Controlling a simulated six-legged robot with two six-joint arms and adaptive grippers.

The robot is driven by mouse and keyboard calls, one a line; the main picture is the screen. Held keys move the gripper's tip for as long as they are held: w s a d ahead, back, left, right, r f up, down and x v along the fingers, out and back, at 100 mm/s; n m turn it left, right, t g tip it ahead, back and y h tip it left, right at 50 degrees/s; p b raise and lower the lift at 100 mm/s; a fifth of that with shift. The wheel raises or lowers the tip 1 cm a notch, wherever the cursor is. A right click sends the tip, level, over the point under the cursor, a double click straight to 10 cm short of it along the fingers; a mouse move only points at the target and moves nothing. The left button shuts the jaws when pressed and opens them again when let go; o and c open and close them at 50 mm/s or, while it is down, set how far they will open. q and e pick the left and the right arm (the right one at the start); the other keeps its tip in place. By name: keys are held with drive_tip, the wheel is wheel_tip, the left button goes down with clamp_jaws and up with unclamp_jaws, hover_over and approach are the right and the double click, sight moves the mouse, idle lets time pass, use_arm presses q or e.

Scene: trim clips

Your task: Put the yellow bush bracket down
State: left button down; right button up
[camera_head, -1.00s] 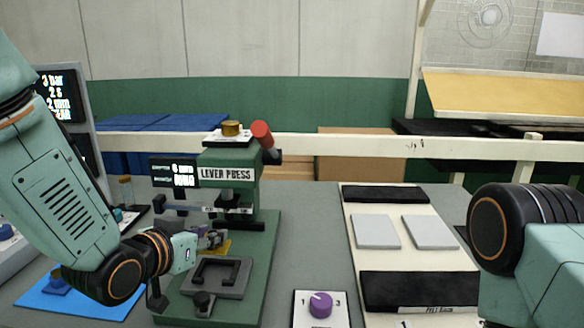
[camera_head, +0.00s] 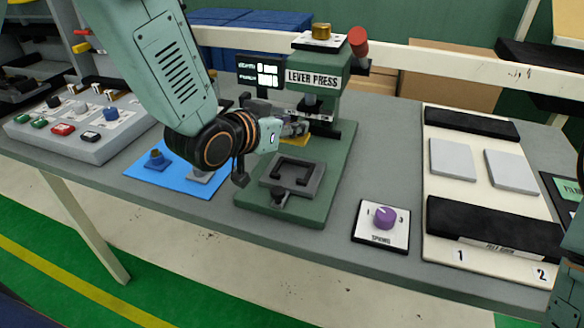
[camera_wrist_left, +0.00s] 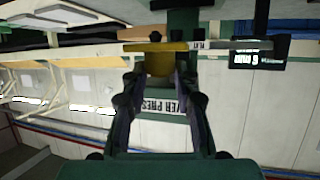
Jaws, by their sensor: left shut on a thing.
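The yellow bush bracket (camera_head: 296,139) shows partly behind the fingers of my left gripper (camera_head: 294,128) in the head view, low in front of the lever press column. In the left wrist view my left gripper (camera_wrist_left: 158,78) is shut on the yellow bracket (camera_wrist_left: 160,64), which sits between its fingertips. I cannot tell whether the bracket touches the press. The green lever press (camera_head: 318,75) has a grey fixture (camera_head: 292,180) on its base, nearer to me than the bracket. My right gripper is not in view.
A blue mat (camera_head: 150,178) holding small parts lies left of the press, beside a button panel (camera_head: 75,128). A purple spring dial (camera_head: 384,217) stands right of the press. A white board (camera_head: 435,135) with two grey pads lies farther right. The press's red handle (camera_head: 358,42) sticks up.

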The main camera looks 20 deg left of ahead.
sight(289, 176)
use_arm(q)
wheel_tip(289, 176, down, 9)
drive_tip(key=shift+r+b, duration=0.15)
drive_tip(key=shift+b, duration=0.35)
drive_tip(key=c, duration=1)
unclamp_jaws()
drive_tip(key=shift+f, duration=0.2)
